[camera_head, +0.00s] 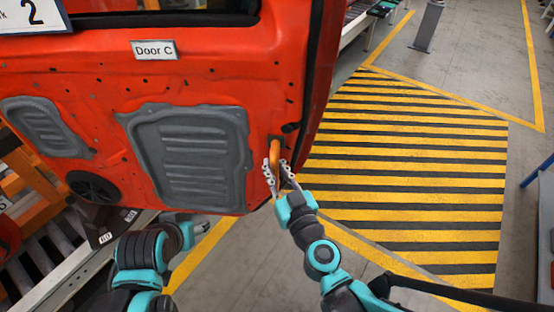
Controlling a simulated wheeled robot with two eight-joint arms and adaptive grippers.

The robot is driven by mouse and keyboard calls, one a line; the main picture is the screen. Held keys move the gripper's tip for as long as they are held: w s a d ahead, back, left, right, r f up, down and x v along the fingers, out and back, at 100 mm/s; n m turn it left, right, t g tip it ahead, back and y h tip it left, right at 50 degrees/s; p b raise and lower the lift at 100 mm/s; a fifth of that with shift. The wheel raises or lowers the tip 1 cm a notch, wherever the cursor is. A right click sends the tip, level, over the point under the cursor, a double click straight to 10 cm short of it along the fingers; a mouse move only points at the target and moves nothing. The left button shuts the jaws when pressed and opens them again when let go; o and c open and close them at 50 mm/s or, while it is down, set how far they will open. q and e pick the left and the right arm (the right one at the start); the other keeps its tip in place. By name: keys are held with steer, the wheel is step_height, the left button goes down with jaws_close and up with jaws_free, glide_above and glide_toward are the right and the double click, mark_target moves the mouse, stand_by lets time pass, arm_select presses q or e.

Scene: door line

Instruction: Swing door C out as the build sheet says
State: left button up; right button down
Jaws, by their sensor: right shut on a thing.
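Door C (90,55) is a large red door panel with grey inserts and a label (154,50) reading "Door C". It fills the upper left of the head view. An orange handle (275,150) sits near its right edge. My right gripper (275,168) is shut on this handle, its arm coming up from the bottom. My left arm is at the bottom, left of centre, with its end (195,225) below the door's lower edge. Its fingers are too unclear to tell open or shut.
A floor area with yellow and black stripes (410,160) lies right of the door and is clear. A conveyor with rollers (40,265) runs at the lower left. A grey post (428,25) stands at the top right. A sign with "2" (32,15) shows at the top left.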

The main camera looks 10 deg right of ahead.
stand_by(0.3)
steer(key=c, duration=1.4)
jaws_free()
steer(key=shift+s, duration=0.15)
steer(key=shift+r, duration=0.15)
